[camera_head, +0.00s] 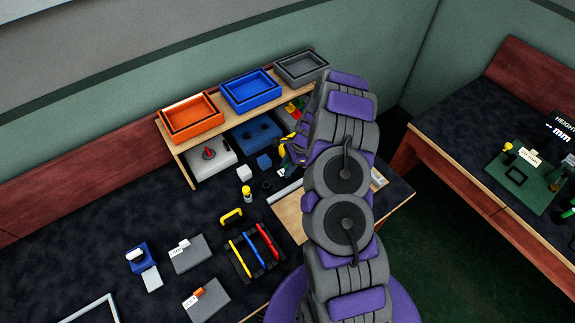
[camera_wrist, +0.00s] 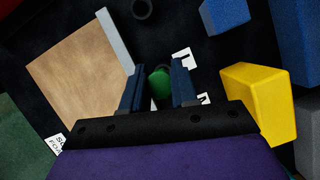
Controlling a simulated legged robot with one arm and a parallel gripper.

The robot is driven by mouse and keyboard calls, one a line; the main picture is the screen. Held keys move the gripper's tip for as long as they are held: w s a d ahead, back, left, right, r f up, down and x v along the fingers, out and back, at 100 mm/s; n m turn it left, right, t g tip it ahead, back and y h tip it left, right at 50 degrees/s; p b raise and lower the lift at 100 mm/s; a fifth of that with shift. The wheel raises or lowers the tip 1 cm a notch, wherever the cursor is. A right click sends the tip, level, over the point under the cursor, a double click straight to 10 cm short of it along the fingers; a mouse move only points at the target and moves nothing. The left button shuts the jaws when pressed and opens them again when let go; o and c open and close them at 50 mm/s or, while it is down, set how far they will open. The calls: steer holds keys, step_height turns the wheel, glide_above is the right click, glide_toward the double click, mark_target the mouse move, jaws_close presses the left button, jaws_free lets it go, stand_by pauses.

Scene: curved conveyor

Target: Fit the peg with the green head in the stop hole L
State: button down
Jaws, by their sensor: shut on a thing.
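My gripper (camera_wrist: 156,72) shows in the wrist view with its two blue fingers on either side of a green rounded head (camera_wrist: 160,86). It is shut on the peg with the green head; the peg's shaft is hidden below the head. In the head view my arm covers most of the gripper. A light wooden board (camera_wrist: 82,80) with a grey strip (camera_wrist: 114,42) along its edge lies left of the fingers. The board also shows in the head view (camera_head: 289,218). I cannot make out stop hole L in either view.
A dark ring (camera_wrist: 141,8) lies beyond the fingers. A yellow block (camera_wrist: 256,102) and a blue block (camera_wrist: 226,13) are close on the right. A shelf with orange (camera_head: 191,117), blue (camera_head: 251,90) and grey (camera_head: 301,67) trays stands behind.

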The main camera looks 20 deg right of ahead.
steer(key=shift+f, duration=0.85)
steer(key=c, duration=0.8)
jaws_free()
steer(key=p+v, duration=0.2)
steer(key=v, duration=1.5)
steer(key=shift+w+d+r, duration=0.1)
steer(key=shift+r, duration=0.05)
